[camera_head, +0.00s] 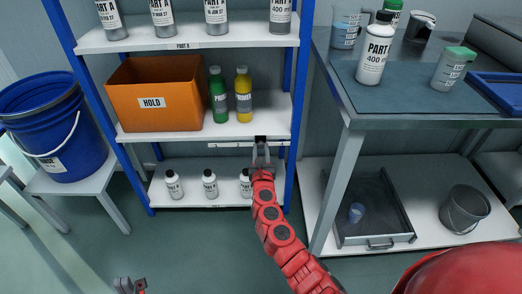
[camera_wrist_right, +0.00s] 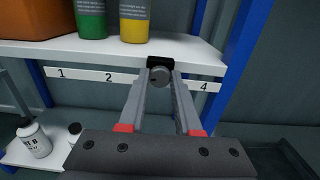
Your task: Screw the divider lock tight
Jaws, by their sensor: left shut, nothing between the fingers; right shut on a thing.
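The divider lock (camera_wrist_right: 160,75) is a round grey knob under a black block (camera_wrist_right: 175,63) at the front edge of the middle shelf. In the head view the black block (camera_head: 260,139) is small, and the knob is hard to make out. My right gripper (camera_head: 262,157) has come up from below and in front. In the right wrist view its fingertips (camera_wrist_right: 160,79) are shut on the knob, one on each side. How far the knob is turned cannot be told. My left gripper (camera_head: 131,286) is shut and empty at the bottom edge, far from the shelf.
A white strip (camera_wrist_right: 108,77) below the shelf shows 1, 2 and 4. Green (camera_head: 218,98) and yellow (camera_head: 243,94) bottles and an orange box (camera_head: 157,94) stand above. White bottles (camera_head: 210,184) stand on the lower shelf. A blue post (camera_head: 297,90) rises close on the right.

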